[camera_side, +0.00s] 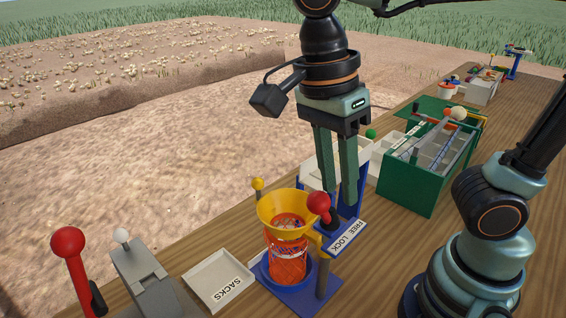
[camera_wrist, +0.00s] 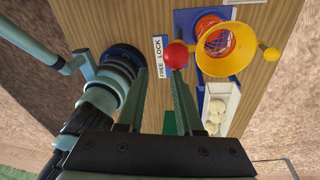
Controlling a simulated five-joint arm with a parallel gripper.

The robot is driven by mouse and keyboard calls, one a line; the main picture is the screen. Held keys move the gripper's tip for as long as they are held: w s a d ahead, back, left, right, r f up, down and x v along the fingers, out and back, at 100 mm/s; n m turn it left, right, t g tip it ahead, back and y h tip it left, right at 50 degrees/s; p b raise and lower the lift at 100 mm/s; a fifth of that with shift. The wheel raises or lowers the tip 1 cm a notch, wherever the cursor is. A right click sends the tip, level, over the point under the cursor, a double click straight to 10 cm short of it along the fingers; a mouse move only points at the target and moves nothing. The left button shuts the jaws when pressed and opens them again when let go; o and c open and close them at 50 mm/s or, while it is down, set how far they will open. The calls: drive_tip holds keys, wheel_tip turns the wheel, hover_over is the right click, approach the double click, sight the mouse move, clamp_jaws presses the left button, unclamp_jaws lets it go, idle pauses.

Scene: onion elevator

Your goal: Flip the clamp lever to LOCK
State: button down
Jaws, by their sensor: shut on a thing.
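The clamp lever has a red ball knob (camera_side: 318,202), which also shows in the wrist view (camera_wrist: 177,55). It stands on the blue bracket beside the yellow funnel (camera_side: 283,208). A white FREE/LOCK label (camera_side: 345,237) lies beside the lever. The knob appears nearer the LOCK end, but I cannot tell the lever's exact angle. The fingers hide part of the lever. In the wrist view, my fingertips (camera_wrist: 174,78) end right by the knob.
A red net sack (camera_side: 287,262) hangs under the funnel. A white SACKS tray (camera_side: 219,281) lies to the left. A second red-knobbed lever (camera_side: 68,242) stands at front left. A green compartment box (camera_side: 410,188) stands to the right. A white bin (camera_wrist: 222,105) holds onions.

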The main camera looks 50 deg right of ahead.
drive_tip(key=shift+w+a+f+t+y, duration=0.3)
drive_tip(key=shift+w+a+f, duration=0.05)
drive_tip(key=shift+w+a, duration=0.25)
drive_tip(key=s+d+r, duration=0.2)
drive_tip(key=d+r, duration=0.2)
drive_tip(key=a+r, duration=0.4)
drive_tip(key=a, duration=0.4)
drive_tip(key=shift+w+a+r+h, duration=0.15)
drive_tip(key=shift+w+r+h, duration=0.05)
drive_tip(key=shift+w+h, duration=0.2)
